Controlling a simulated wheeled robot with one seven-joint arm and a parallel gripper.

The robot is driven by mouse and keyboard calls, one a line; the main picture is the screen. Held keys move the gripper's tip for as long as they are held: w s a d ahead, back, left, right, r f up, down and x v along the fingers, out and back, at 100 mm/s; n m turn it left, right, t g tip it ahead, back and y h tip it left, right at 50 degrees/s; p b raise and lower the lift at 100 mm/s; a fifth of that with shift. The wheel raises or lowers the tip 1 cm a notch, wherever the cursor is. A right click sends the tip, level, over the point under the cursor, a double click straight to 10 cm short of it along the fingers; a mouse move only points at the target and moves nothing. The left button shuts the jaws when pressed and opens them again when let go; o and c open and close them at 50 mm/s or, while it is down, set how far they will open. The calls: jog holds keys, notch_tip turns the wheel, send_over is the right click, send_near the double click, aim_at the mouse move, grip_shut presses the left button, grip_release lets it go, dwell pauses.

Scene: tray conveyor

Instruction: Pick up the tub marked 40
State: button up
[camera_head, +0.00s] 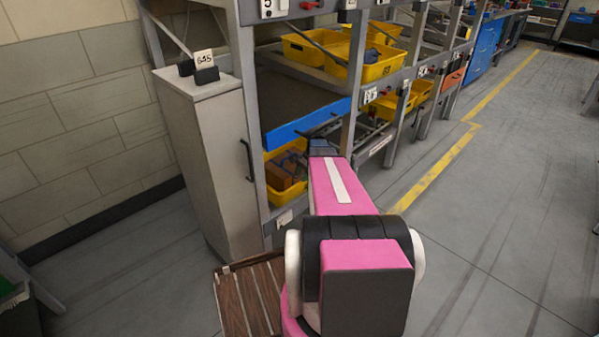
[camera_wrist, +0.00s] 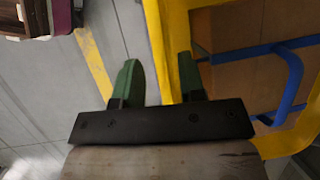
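Several yellow tubs stand on the rack, and I cannot read a 40 on any. A low yellow tub (camera_head: 293,211) holds brown blocks, left of my arm's end. Two more, an upper front tub (camera_head: 345,73) and one behind it (camera_head: 310,55), stand higher. In the wrist view, my gripper (camera_wrist: 158,80) has two green fingers spread apart with nothing clearly clamped. A yellow tub's wall (camera_wrist: 169,50) runs by the gap between them; I cannot tell whether they touch it.
A blue-edged shelf (camera_head: 310,122) lies above the low tub. A slatted brown surface (camera_head: 247,300) is near my base. The floor (camera_head: 500,220) at right is clear.

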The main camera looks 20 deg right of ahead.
aim_at(296, 189)
jog(key=shift+x, duration=3.75)
jog(key=shift+w, duration=0.1)
grip_shut()
jog(key=shift+r, duration=2.55)
jog(key=s+d, duration=0.3)
jog(key=s, duration=0.4)
jog(key=s+d, duration=0.3)
jog(key=s, duration=0.5)
jog(key=shift+s+d+r, duration=0.25)
jog(key=shift+s+r, duration=0.1)
jog(key=shift+r, duration=0.15)
